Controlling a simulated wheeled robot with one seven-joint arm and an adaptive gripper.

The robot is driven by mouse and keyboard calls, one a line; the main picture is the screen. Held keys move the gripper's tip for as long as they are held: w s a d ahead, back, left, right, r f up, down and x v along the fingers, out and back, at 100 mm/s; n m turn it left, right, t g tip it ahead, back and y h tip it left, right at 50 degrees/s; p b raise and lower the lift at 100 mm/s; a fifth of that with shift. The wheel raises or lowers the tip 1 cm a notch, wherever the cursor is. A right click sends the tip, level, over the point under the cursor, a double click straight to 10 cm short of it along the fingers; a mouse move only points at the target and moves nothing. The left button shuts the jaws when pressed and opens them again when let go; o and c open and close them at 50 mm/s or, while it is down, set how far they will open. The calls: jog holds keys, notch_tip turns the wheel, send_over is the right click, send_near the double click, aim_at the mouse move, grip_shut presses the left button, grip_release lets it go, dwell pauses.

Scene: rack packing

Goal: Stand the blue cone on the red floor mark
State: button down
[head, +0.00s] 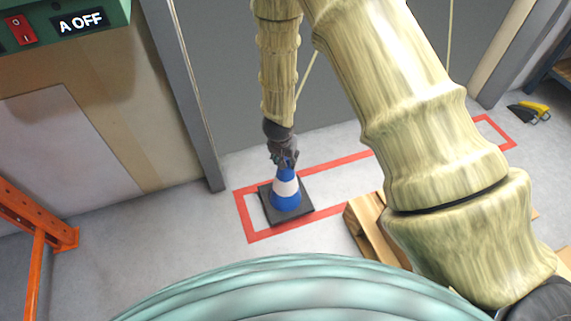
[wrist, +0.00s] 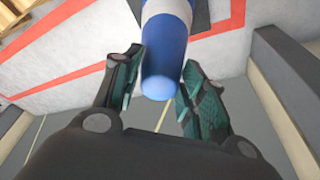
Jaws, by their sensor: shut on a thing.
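The blue cone (head: 286,201) has a white band and a square dark base. It stands upright inside the left end of the red floor mark (head: 331,164), a red outline on the grey floor. The base looks at floor level, but I cannot tell whether it bears fully on the floor. My gripper (head: 285,162) is above the cone and shut on its blue tip. In the wrist view, the fingers of my gripper (wrist: 160,85) lie on both sides of the cone's rounded blue tip (wrist: 163,60). Part of the red mark (wrist: 75,75) shows behind. My arm hides the mark's middle.
A wooden pallet (head: 365,228) lies right of the cone, partly behind my arm. An orange rack upright (head: 37,275) stands at the lower left. A grey door (head: 225,75) is behind the mark. A yellow-and-black item (head: 530,111) lies at the far right.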

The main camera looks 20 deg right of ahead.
notch_tip(320, 180, down, 3)
jog(key=shift+f+b, duration=0.1)
jog(key=shift+b, duration=0.75)
jog(key=c, duration=0.8)
grip_release()
jog(key=shift+f, duration=0.1)
jog(key=p+v, duration=0.6)
jog(key=v, duration=0.6)
jog(key=s+d+f+n+g, duration=0.1)
jog(key=s+d+f+n, duration=0.15)
jog(key=s+f, duration=0.45)
jog(key=s+d+f+n, duration=0.2)
jog(key=s+d+f, duration=0.15)
jog(key=s, duration=0.75)
jog(key=s+f+n+y, duration=0.1)
jog(key=s+f, duration=0.1)
jog(key=s, duration=0.5)
jog(key=s+a+f+n+g+y, duration=0.1)
jog(key=s+f, duration=0.1)
jog(key=s, duration=0.6)
jog(key=shift+s+a, duration=0.3)
